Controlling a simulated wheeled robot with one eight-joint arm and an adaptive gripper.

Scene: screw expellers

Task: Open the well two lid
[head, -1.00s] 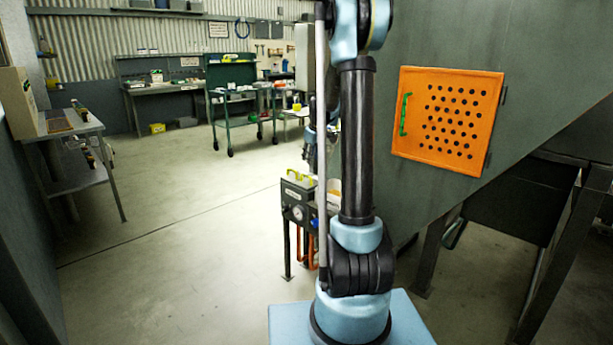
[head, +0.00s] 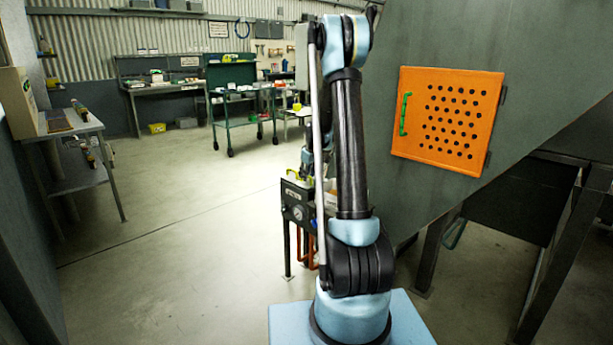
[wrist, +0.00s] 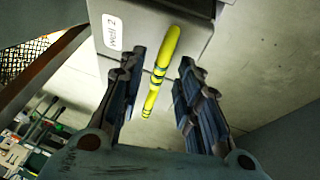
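In the wrist view a grey lid or box face (wrist: 194,32) carries a white label (wrist: 112,32) that appears to read "Well 2", turned sideways. A yellow bar handle (wrist: 168,58) with dark bands stands out from it. My gripper (wrist: 161,66) is open, with one finger on each side of the handle and visible gaps between. The handle is not gripped. In the head view the yellow handle (head: 292,179) shows small at the top of a dark unit. My gripper is mostly hidden behind my arm there.
The dark unit has a round gauge (head: 297,212) and orange pipes (head: 309,246). A large grey-green hopper with an orange perforated door (head: 446,119) stands close on the right. A shelf bench (head: 68,125) is at left. The floor (head: 180,230) between is clear.

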